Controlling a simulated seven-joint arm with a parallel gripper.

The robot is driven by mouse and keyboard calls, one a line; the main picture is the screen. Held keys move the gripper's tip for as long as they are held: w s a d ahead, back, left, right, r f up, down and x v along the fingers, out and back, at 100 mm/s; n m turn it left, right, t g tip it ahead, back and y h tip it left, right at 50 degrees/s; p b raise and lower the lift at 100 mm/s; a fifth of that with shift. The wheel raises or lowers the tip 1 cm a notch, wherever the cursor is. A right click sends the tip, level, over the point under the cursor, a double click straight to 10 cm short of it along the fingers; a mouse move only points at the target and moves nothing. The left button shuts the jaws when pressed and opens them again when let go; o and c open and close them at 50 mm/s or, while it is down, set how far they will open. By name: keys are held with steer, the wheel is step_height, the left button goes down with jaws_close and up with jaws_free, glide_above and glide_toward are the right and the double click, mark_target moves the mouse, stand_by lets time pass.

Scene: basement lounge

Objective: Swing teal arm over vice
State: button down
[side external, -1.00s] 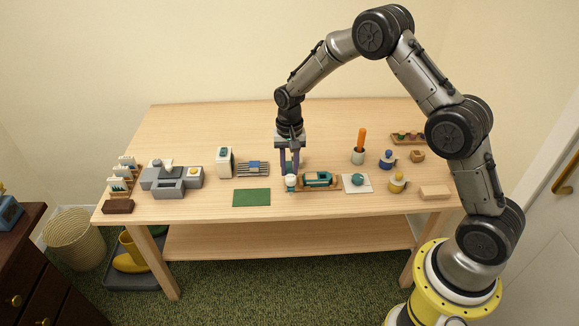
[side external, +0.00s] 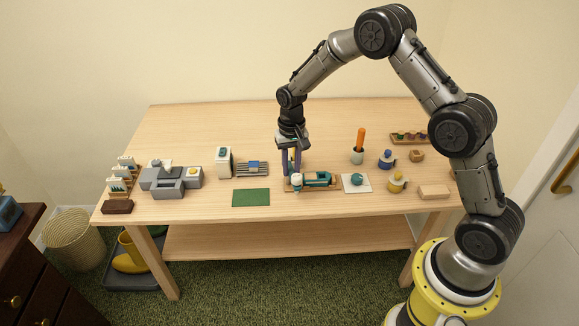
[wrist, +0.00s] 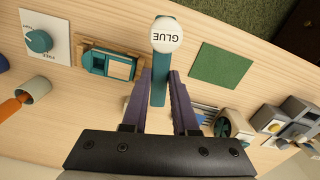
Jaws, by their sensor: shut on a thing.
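The teal arm (wrist: 160,80) lies between my fingers in the wrist view, with a white round end marked GLUE (wrist: 167,35). My gripper (side external: 293,173) is shut on the teal arm; the exact contact is hard to see. The white end also shows just below my fingers in the side view (side external: 296,186). The vice, a teal block in a wooden frame (wrist: 108,64), sits beside the arm, left of it in the wrist view. In the side view the vice (side external: 319,179) is just right of my fingers. The arm's pivot is hidden.
A green mat (side external: 251,197) lies left of the vice, and a white card with a teal knob (side external: 356,183) lies right of it. A striped block (side external: 251,168) and a cup with an orange stick (side external: 358,156) stand nearby. The table behind is clear.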

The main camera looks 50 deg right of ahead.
steer(key=n, duration=0.2)
steer(key=d+n, duration=0.1)
steer(key=shift+s+r+n, duration=0.1)
steer(key=shift+s+n, duration=0.05)
steer(key=shift+n, duration=0.25)
steer(key=n, duration=0.2)
steer(key=d+n, duration=0.1)
steer(key=n, duration=0.2)
steer(key=d+n, duration=0.1)
steer(key=n, duration=0.2)
steer(key=shift+d, duration=0.2)
steer(key=shift+w+d+n, duration=0.25)
steer(key=shift+n, duration=0.65)
steer(key=shift+w+d+n, duration=0.2)
steer(key=shift+n, duration=0.7)
steer(key=c, duration=0.7)
jaws_free()
step_height(320, 180, up, 14)
steer(key=shift+f, duration=0.1)
